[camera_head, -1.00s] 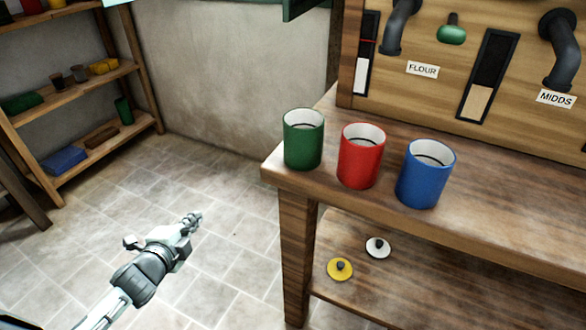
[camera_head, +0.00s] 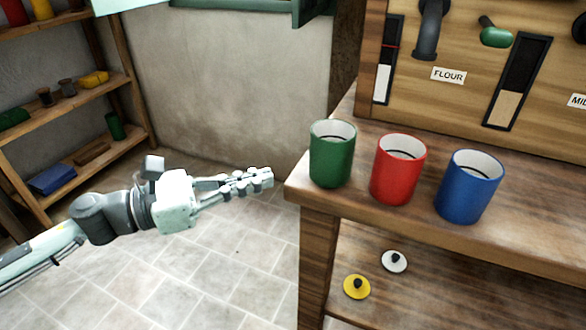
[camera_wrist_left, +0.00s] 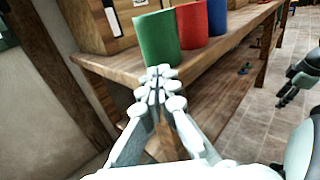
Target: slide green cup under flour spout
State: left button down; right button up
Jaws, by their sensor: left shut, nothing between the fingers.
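The green cup (camera_head: 332,154) stands upright at the left corner of the wooden bench (camera_head: 530,235), left of the red cup. The flour spout (camera_head: 430,30) is the dark bent pipe above the FLOUR label (camera_head: 449,75), behind and to the right of the green cup. My left gripper (camera_head: 266,178) is shut and empty, just left of the bench corner and apart from the green cup. In the left wrist view the fingertips (camera_wrist_left: 158,75) are together, with the green cup (camera_wrist_left: 160,38) beyond them. In that view a dark gripper-like part shows at the right edge; its jaws are unclear.
The red cup (camera_head: 398,169) and blue cup (camera_head: 469,187) stand in a row right of the green cup. A yellow lid (camera_head: 357,286) and a white lid (camera_head: 395,261) lie on the lower shelf. A green-handled lever (camera_head: 496,36) is right of the spout. Bench space behind the cups is clear.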

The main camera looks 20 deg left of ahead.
aim_at(311, 166)
pick_arm(q)
jog(key=x, duration=0.4)
jog(key=shift+w+d, duration=0.1)
jog(key=shift+w, duration=0.05)
jog(key=shift+w+d, duration=0.5)
jog(key=shift+w+d+p, duration=0.15)
jog(key=shift+d+p, duration=0.05)
jog(key=shift+p, duration=0.1)
pick_arm(e)
jog(key=shift+w+f, duration=0.2)
jog(key=shift+f, duration=0.5)
jog(key=shift+w+a+r, duration=0.1)
pick_arm(q)
jog(key=shift+w+d, duration=0.1)
